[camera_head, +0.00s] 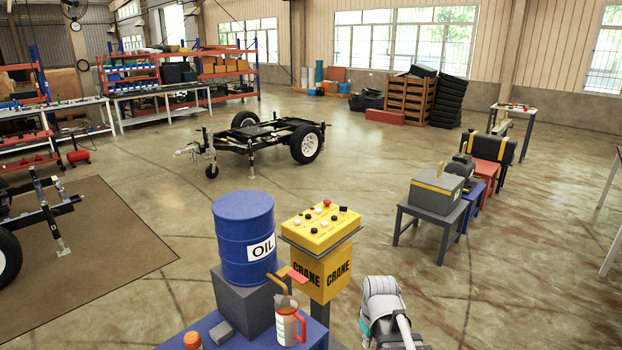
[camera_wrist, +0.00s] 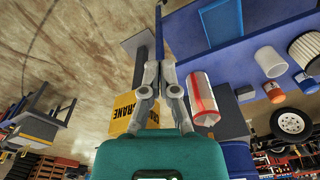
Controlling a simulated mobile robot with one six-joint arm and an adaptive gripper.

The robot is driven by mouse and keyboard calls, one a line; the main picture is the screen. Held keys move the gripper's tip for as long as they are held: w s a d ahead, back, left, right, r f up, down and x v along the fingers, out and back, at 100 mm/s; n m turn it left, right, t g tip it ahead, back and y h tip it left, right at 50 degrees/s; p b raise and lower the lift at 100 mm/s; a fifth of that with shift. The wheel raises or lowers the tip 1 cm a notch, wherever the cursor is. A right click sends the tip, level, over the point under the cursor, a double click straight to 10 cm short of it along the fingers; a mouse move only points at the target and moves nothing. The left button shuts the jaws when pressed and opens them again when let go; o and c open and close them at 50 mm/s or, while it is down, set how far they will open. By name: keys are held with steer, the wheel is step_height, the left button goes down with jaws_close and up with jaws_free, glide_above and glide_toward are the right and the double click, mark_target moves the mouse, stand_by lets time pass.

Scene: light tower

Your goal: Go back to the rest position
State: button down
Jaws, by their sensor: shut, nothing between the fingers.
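My gripper (camera_wrist: 160,68) shows in the wrist view with its two grey fingers drawn together and nothing held. My arm (camera_head: 385,305) is at the bottom of the head view, right of the blue table; the fingers cannot be made out there. The clear jug with red trim (camera_head: 289,322) stands on the blue table. It also shows in the wrist view (camera_wrist: 202,92), just right of my fingers. The yellow crane control box (camera_head: 320,230) stands behind the table. Its side also shows in the wrist view (camera_wrist: 122,112), left of my fingers.
A blue oil barrel (camera_head: 243,225) sits on a grey block (camera_head: 247,300) on the table. A grey bench (camera_head: 407,225) with a grey box (camera_head: 437,192) stands to the right. A trailer frame (camera_head: 262,140) stands farther back. The floor right of my arm is clear.

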steer(key=s+m, duration=0.1)
steer(key=s+d+f+m+b, duration=0.1)
steer(key=m, duration=0.1)
steer(key=s+d+f+m, duration=0.1)
steer(key=s, duration=0.1)
steer(key=shift+s+d+f+g+h, duration=0.1)
steer(key=shift+g+h, duration=0.2)
stand_by(0.7)
